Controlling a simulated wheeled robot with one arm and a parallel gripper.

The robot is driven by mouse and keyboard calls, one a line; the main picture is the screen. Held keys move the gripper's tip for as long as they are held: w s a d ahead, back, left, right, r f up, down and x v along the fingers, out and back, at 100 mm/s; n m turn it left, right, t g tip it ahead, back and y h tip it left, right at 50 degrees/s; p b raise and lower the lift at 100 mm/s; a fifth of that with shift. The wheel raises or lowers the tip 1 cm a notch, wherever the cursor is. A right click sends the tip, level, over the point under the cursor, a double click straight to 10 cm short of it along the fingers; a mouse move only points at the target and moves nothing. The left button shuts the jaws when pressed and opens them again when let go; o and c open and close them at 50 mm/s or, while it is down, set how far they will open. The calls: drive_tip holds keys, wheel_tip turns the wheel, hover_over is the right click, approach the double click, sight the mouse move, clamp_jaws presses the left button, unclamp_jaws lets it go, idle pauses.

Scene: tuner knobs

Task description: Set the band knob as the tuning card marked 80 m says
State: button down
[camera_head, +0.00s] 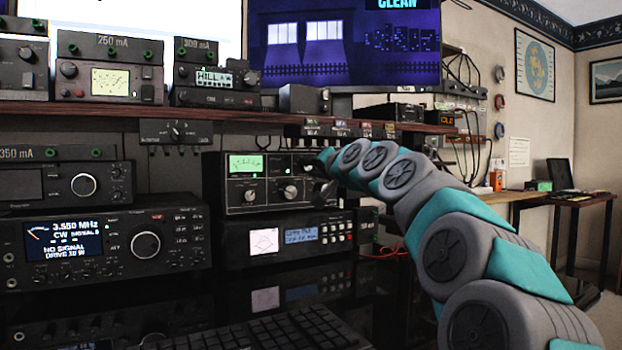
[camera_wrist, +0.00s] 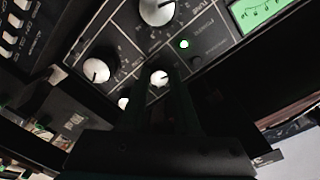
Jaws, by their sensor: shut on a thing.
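The tuner (camera_head: 233,198) is a dark box with a lit green meter and several pale-capped knobs, below the shelf. In the wrist view its front looks turned over, with the green meter (camera_wrist: 262,10) at upper right. My gripper (camera_wrist: 160,88) is at the panel, its dark fingers shut on a small pale-capped knob (camera_wrist: 160,78). A larger knob (camera_wrist: 157,9) and another knob (camera_wrist: 96,71) stand beside it. The knob labels are too small to read, so I cannot tell which is the band knob. Small cards (camera_head: 340,125) hang at the shelf edge; their writing is unreadable.
A radio (camera_head: 145,245) at left shows 3.550 MHz, CW and no signal. A box with a screen (camera_head: 235,253) sits under the tuner. The shelf (camera_head: 110,110) runs close above it. A keyboard (camera_head: 260,335) lies in front.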

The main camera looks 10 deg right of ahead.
drive_tip(key=shift+a+f+n+b, duration=0.1)
drive_tip(key=shift+f+n+b, duration=0.05)
drive_tip(key=shift+n+b, duration=0.4)
drive_tip(key=c, duration=0.6)
unclamp_jaws()
drive_tip(key=shift+c, duration=0.2)
drive_tip(key=v, duration=0.7)
drive_tip(key=shift+s+p, duration=0.3)
drive_tip(key=shift+s, duration=0.05)
